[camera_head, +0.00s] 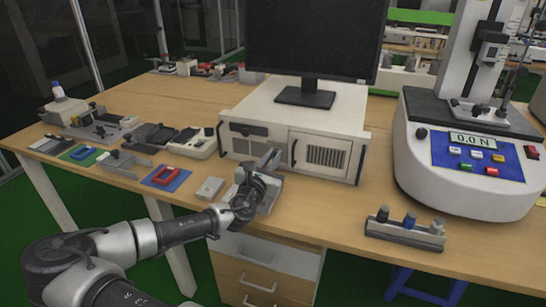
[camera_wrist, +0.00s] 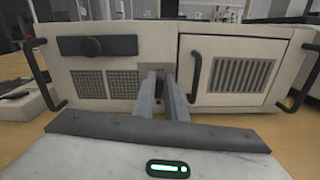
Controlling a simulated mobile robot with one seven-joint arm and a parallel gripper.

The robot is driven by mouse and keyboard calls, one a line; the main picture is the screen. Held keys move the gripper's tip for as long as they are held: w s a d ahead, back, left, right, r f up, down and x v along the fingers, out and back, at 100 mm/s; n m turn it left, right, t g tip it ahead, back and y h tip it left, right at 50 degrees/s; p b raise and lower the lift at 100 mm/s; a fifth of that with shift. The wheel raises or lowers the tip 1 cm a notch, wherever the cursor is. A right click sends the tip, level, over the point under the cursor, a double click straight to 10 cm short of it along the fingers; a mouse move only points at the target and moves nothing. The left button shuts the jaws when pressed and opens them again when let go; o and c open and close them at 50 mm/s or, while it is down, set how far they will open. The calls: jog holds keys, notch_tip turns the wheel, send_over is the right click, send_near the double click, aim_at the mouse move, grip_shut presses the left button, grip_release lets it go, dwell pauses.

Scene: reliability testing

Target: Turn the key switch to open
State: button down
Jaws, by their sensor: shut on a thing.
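The white computer case (camera_head: 262,122) stands on the wooden table under a monitor. Its front panel also fills the wrist view (camera_wrist: 157,80). My gripper (camera_head: 274,155) is at the middle of that front, just left of the door with the vent. In the wrist view its two fingers (camera_wrist: 162,76) reach to the panel between the grilles and the door, close together. They are shut on the key switch, which is small and mostly hidden by the fingertips. I cannot make out which way the key points.
A black handle (camera_wrist: 195,77) on the case door stands close to the right of my fingers. A small grey box (camera_head: 209,188) and a red-and-blue part (camera_head: 166,176) lie left of my gripper. A force tester (camera_head: 470,165) stands right.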

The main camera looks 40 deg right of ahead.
jog(key=m, duration=0.4)
jog(key=shift+s+d+f, duration=0.15)
jog(key=shift+s, duration=0.1)
jog(key=shift+s+f+m, duration=0.1)
jog(key=shift+s+m, duration=0.05)
jog(key=shift+m, duration=1.45)
jog(key=c, duration=1.8)
grip_release()
jog(key=p+v, duration=0.1)
jog(key=v, duration=1.4)
jog(key=shift+s+a+p, duration=0.15)
jog(key=shift+a+p, duration=0.15)
jog(key=shift+a, duration=0.05)
jog(key=shift+v, duration=0.75)
